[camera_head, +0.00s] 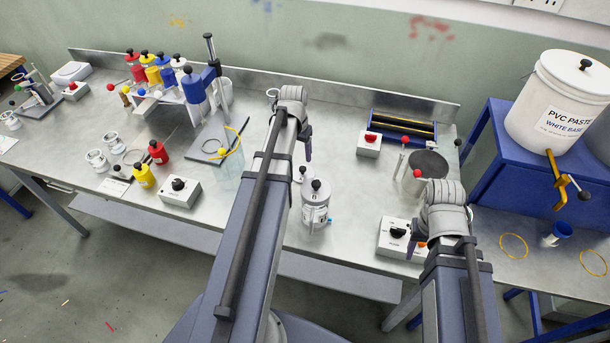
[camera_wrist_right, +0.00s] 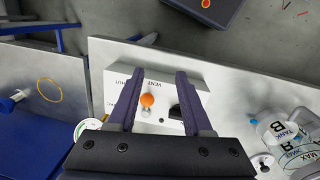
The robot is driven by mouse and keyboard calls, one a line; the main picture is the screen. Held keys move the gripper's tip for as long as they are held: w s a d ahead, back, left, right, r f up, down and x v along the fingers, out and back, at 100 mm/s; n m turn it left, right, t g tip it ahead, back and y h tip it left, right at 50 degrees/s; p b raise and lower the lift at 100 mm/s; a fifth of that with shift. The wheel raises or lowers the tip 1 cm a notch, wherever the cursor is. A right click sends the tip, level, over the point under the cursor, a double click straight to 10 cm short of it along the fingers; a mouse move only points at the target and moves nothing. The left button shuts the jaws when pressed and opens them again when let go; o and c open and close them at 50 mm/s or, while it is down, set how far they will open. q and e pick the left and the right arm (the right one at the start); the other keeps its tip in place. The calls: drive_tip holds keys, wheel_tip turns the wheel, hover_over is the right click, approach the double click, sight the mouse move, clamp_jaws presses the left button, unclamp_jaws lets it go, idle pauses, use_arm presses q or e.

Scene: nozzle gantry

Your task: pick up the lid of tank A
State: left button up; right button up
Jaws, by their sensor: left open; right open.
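No label reading tank A is legible. A small clear tank (camera_head: 315,208) with a black-knobbed lid (camera_head: 317,187) stands on the bench between my arms. In the right wrist view this tank (camera_wrist_right: 290,140) appears to read "TANK B". A small white piece with a dark knob (camera_head: 299,174) is close behind it, partly hidden by my left arm. My left gripper (camera_head: 307,145) is open above the bench, beyond the clear tank; its jaws are mostly hidden. My right gripper (camera_wrist_right: 157,90) is open and empty over a white control box (camera_wrist_right: 115,87), with an orange-tipped lever (camera_wrist_right: 147,100) between its fingers.
A cylinder with a dark round top (camera_head: 428,165) stands behind my right gripper. A white box with a red button (camera_head: 369,144) and a roller tray (camera_head: 402,129) are further back. A large paste drum (camera_head: 560,105) stands at right. Bottles and a stand crowd the left.

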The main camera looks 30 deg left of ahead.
sight(303, 168)
use_arm(q)
drive_tip(key=shift+w+f, duration=0.1)
drive_tip(key=shift+f, duration=0.1)
use_arm(e)
drive_tip(key=shift+f, duration=0.15)
use_arm(q)
drive_tip(key=f+b, duration=0.2)
drive_tip(key=w+f+b, duration=0.1)
drive_tip(key=f+b, duration=0.4)
drive_tip(key=shift+w+d+f+b, duration=0.1)
drive_tip(key=shift+w+f+b, duration=0.1)
drive_tip(key=shift+f+b, duration=0.2)
use_arm(e)
wheel_tip(303, 168, down, 8)
drive_tip(key=shift+r, duration=0.1)
use_arm(q)
drive_tip(key=shift+r, duration=0.1)
use_arm(e)
drive_tip(key=shift+r, duration=0.1)
use_arm(q)
drive_tip(key=shift+c, duration=0.3)
clamp_jaws()
